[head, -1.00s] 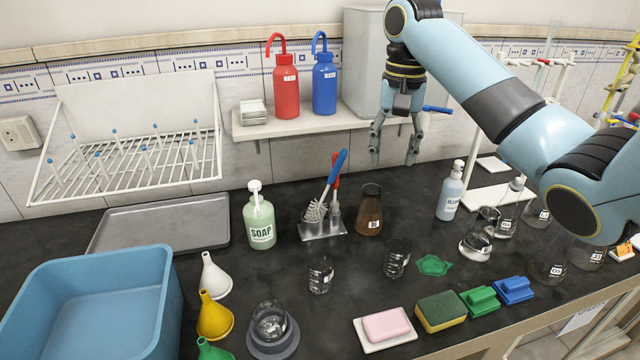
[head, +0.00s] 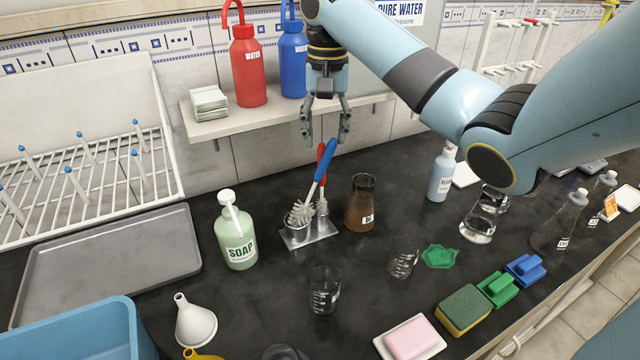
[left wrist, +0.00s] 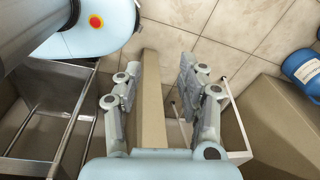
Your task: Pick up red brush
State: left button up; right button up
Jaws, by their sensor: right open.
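The red brush (head: 321,165) stands upright in a metal holder (head: 322,233), its red handle partly hidden behind the blue-handled brush (head: 324,161), which leans in the same holder. My right gripper (head: 325,138) points down just above the brush handles. It is open and empty, with its fingers apart on either side of the handle tops. I cannot tell how far in depth it is from the red handle. My left gripper (left wrist: 160,95) shows in the left wrist view, open and empty over the floor.
A soap bottle (head: 236,238) stands left of the holder and a brown flask (head: 361,205) close on its right. Glass beakers (head: 324,290) stand in front. A shelf (head: 215,124) with a red bottle (head: 248,70) and a blue bottle (head: 292,62) is behind.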

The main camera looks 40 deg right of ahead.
aim_at(322, 144)
jog(key=shift+w+f, duration=0.1)
jog(key=shift+f, duration=0.3)
jog(key=f, duration=0.3)
jog(key=f+p, duration=0.1)
jog(key=shift+w+a+f, duration=0.15)
jog(key=shift+w+f, duration=0.1)
jog(key=shift+f, duration=0.2)
jog(key=shift+c, duration=1)
pick_arm(q)
jog(key=shift+w+r, duration=0.7)
jog(key=shift+w, duration=0.2)
pick_arm(e)
grip_shut()
